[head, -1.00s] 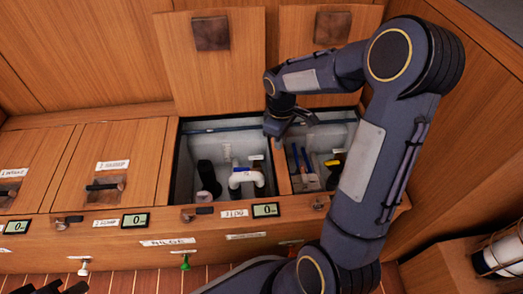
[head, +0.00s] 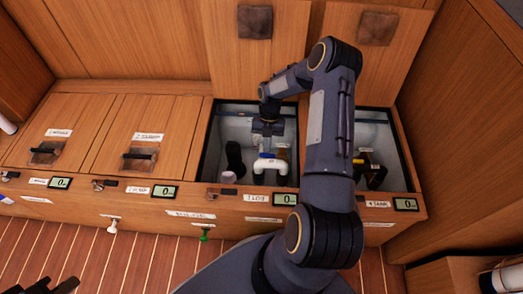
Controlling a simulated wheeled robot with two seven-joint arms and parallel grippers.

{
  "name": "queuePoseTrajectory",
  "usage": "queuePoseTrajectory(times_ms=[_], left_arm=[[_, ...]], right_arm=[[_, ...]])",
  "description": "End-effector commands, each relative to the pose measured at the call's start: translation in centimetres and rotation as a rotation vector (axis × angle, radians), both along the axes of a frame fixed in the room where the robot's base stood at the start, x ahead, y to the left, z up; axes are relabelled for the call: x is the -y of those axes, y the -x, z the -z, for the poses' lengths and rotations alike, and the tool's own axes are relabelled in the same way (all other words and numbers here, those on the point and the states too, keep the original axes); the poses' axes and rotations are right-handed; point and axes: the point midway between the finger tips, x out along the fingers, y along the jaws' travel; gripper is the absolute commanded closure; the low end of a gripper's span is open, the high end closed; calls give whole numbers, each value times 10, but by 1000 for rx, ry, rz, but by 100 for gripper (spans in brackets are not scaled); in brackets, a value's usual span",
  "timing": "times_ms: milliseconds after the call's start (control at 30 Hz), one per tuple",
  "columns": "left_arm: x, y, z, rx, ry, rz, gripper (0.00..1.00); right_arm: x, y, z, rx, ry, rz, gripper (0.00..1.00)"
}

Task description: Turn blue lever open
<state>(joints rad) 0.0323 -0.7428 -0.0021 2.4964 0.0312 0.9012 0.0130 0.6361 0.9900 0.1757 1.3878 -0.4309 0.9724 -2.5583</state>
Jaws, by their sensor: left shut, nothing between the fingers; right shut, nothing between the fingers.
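The blue lever (head: 268,156) sits on top of a white pipe fitting (head: 258,173) inside the open compartment labelled 3. My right gripper (head: 268,146) points down into this compartment, just behind the lever in the picture. It is shut and empty. I cannot tell whether its fingertips touch the lever. The far part of the lever and the pipe behind it are partly hidden by the gripper. My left gripper (head: 62,286) shows only partly at the bottom left corner, shut and empty, far from the lever.
A black cylinder (head: 235,158) stands left of the fitting. My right arm hides much of the divider and the open right compartment, where a yellow and black item (head: 371,170) shows. Raised lids (head: 256,60) stand behind. Closed lids (head: 140,135) lie left.

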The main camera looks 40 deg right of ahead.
Motion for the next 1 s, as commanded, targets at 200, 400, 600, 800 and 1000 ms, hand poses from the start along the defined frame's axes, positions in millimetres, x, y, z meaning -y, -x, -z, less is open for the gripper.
queuePoseTrajectory(times_ms=[200,400,600,800,1000], left_arm=[[0,0,16,0,0,0,100],[0,0,33,0,0,0,100],[0,0,47,0,0,0,100],[0,0,54,0,0,0,100],[0,0,54,0,0,0,100]], right_arm=[[-9,9,37,-5,-1,-2,100],[-20,19,78,-5,-1,-1,100],[-10,9,95,2,5,3,100],[3,-3,92,-1,3,2,100],[6,-6,90,-2,2,0,100]])
